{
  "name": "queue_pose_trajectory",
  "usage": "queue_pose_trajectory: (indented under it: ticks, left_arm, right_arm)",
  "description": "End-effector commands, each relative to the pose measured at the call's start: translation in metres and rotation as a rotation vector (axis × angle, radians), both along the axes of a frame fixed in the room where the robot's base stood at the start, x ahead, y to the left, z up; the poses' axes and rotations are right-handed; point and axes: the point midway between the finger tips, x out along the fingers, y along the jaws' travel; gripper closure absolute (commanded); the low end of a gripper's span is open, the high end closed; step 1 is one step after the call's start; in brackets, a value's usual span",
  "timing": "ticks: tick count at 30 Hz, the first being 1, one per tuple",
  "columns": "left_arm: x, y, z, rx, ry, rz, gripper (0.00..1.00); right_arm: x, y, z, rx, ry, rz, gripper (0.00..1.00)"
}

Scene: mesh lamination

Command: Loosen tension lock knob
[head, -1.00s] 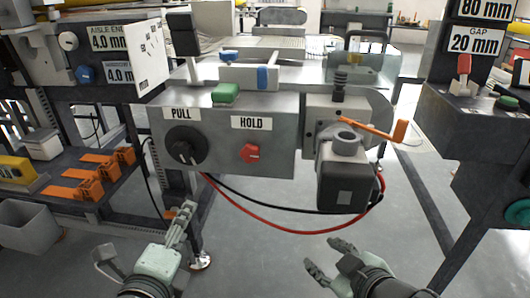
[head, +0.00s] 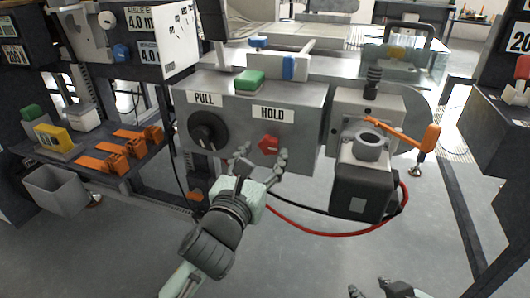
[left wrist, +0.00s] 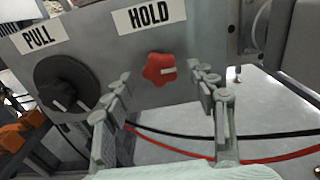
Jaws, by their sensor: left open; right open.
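The red knob (head: 269,144) sits on the front of the grey machine box (head: 305,140) under the HOLD label (head: 273,113). The black dial (head: 207,131) is to its left under the PULL label (head: 205,98). My left gripper (head: 262,160) is open just in front of the red knob. In the left wrist view, the red knob (left wrist: 159,70) shows between the spread fingers of the left gripper (left wrist: 163,90), with no visible contact. My right gripper (head: 371,291) is at the bottom edge, partly cut off, open and away from the machine.
A motor block (head: 361,190) with an orange-handled lever (head: 400,134) stands right of the knob. Red and black cables (head: 330,233) hang below. An orange-clip shelf (head: 122,150) and a grey bin (head: 57,188) are at left.

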Motion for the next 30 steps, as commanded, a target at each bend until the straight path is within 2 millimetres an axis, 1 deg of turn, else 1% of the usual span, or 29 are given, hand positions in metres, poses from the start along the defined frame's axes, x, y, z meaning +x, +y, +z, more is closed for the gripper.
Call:
queue_pose_trajectory:
  ticks: [1,4,12,14,24,25,30]
  left_arm:
    - [0.005,-0.0017,0.0006,-0.002,-0.002,0.0,0.43]
    - [0.0104,-0.0032,0.0001,-0.001,0.0,0.0,0.43]
    - [0.0119,-0.0038,0.0003,-0.001,0.0,0.0,0.43]
    - [0.0118,-0.0037,0.0003,-0.001,0.0,0.0,0.49]
    - [0.0116,-0.0037,0.0001,-0.002,0.001,0.0,0.92]
    - [0.0116,-0.0037,0.0001,-0.002,0.001,0.0,0.93]
    - [0.0116,-0.0037,0.0005,-0.008,0.004,0.0,0.93]
  right_arm:
    - [0.0014,0.0013,0.0008,0.003,-0.008,0.003,0.56]
    - [0.0028,0.0027,0.002,0.006,-0.017,0.005,0.56]
    - [0.0032,0.003,0.0024,0.006,-0.018,0.007,0.56]
    - [0.0032,0.003,0.0024,0.006,-0.018,0.007,0.56]
    - [0.0033,0.0031,0.0023,0.006,-0.018,0.007,0.56]
    - [0.0033,0.0031,0.0023,0.006,-0.018,0.007,0.56]
    - [0.0021,0.0025,0.0027,0.004,-0.011,0.005,0.56]
